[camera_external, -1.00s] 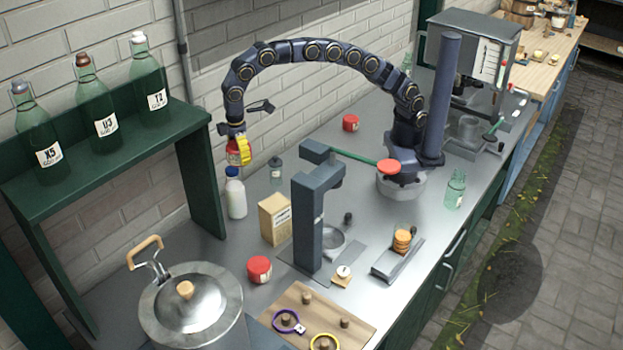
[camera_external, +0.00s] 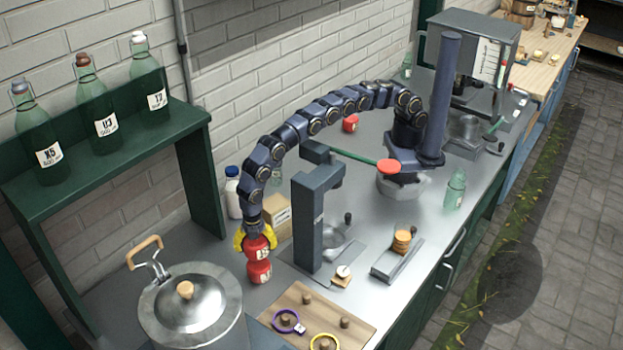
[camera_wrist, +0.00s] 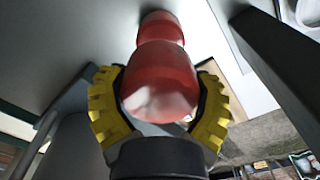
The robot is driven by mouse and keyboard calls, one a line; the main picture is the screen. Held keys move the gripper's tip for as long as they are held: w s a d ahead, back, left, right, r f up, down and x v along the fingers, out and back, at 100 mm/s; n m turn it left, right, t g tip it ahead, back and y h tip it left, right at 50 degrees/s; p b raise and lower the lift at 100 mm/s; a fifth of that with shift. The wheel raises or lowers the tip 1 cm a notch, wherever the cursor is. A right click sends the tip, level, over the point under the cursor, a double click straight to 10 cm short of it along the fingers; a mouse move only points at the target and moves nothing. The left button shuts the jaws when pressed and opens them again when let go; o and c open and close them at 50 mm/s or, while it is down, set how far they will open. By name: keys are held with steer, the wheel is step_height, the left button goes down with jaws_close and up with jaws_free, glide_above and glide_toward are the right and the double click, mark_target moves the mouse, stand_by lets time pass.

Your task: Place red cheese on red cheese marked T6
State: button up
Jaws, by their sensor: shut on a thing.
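My gripper (camera_external: 256,238) has yellow fingers and is shut on a red cheese (camera_external: 257,247). In the wrist view the held red cheese (camera_wrist: 160,85) sits between the yellow fingers (camera_wrist: 160,105). Another red cheese (camera_external: 259,272) stands on the metal counter directly below the held one. It also shows beyond the held cheese in the wrist view (camera_wrist: 160,25). The two appear lined up and touching or nearly so; I cannot tell if there is a gap. The T6 mark is too small to read. A third red cheese (camera_external: 350,123) stands farther back near the wall.
A dark grey press stand (camera_external: 308,225) is close on the right. A cardboard box (camera_external: 277,216) and a white bottle (camera_external: 233,192) stand behind my gripper. A metal pot (camera_external: 190,310) is at the front left, and a wooden peg board (camera_external: 345,325) at the front.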

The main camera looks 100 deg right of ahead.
mark_target(258, 264)
steer(key=shift+f, duration=2)
steer(key=shift+f, duration=0.15)
steer(key=o, duration=1.1)
step_height(258, 264, up, 12)
steer(key=shift+f, duration=0.15)
steer(key=shift+r, duration=0.3)
